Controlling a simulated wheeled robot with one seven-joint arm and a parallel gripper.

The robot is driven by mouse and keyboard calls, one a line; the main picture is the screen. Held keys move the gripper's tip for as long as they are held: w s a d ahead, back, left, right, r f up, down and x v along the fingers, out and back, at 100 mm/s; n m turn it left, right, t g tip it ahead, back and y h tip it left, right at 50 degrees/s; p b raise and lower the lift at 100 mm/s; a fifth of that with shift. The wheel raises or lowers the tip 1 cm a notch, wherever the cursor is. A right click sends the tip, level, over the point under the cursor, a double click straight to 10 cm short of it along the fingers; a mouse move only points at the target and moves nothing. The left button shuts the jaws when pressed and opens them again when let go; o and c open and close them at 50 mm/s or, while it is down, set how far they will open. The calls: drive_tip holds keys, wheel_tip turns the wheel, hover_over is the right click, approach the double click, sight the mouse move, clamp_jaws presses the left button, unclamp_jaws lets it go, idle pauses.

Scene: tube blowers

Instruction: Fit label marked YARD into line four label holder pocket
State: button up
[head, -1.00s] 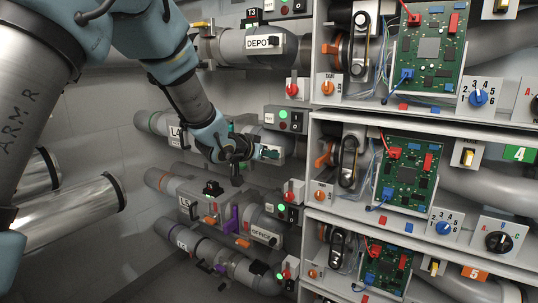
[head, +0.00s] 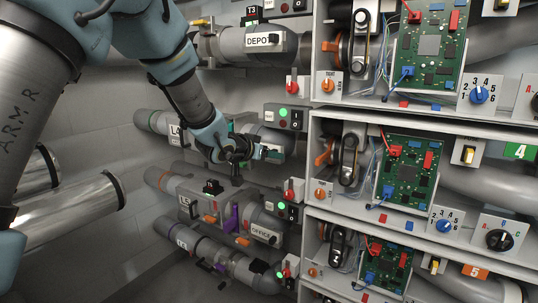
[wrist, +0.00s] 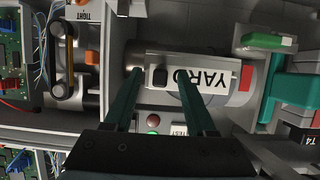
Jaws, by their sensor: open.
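The label marked YARD (wrist: 208,78) is a white plate with black letters and a black grip tab (wrist: 160,75). It lies against the grey line four tube (wrist: 135,97) in the wrist view, at the label holder. Whether it sits fully in the pocket cannot be told. My gripper (wrist: 160,76) is open, with one teal finger on each side of the tab; the right finger covers part of the lettering. In the head view my gripper (head: 268,153) is at the line four tube, marked L4 (head: 174,130), and hides the label's face.
A shelf rack with green circuit boards (head: 409,165) stands close to the right of the gripper. The line with the DEPOT label (head: 262,40) runs above, and the OFFICE label (head: 264,234) is below. A box with a green lamp (head: 283,112) is close by.

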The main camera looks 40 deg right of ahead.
drive_tip(key=b+v, duration=0.1)
drive_tip(key=v, duration=0.9)
drive_tip(key=shift+a, duration=0.4)
drive_tip(key=shift+s+r, duration=0.1)
